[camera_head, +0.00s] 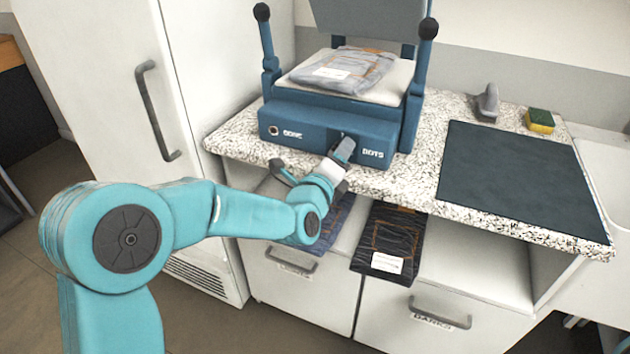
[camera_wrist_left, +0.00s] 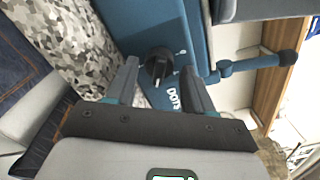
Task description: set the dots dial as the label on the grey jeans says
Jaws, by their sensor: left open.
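The grey jeans (camera_head: 368,66) lie folded on the pale bed of the blue press (camera_head: 290,125). Their white label (camera_head: 331,73) faces up, its writing too small to read. The black dots dial (camera_wrist_left: 158,66) is on the press's front panel, next to the word DOTS. In the head view my left gripper (camera_head: 341,151) is at the panel and mostly covers the dial. In the left wrist view my left gripper (camera_wrist_left: 160,80) is open, with the dial between its fingertips; I cannot tell whether they touch it. My right gripper is not in view.
A dark mat (camera_head: 515,180), a grey object (camera_head: 487,103) and a sponge (camera_head: 540,121) are on the speckled counter (camera_head: 410,178). Dark jeans (camera_head: 385,240) and blue jeans (camera_head: 335,222) lie below the counter. A white cabinet (camera_head: 110,90) stands at left.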

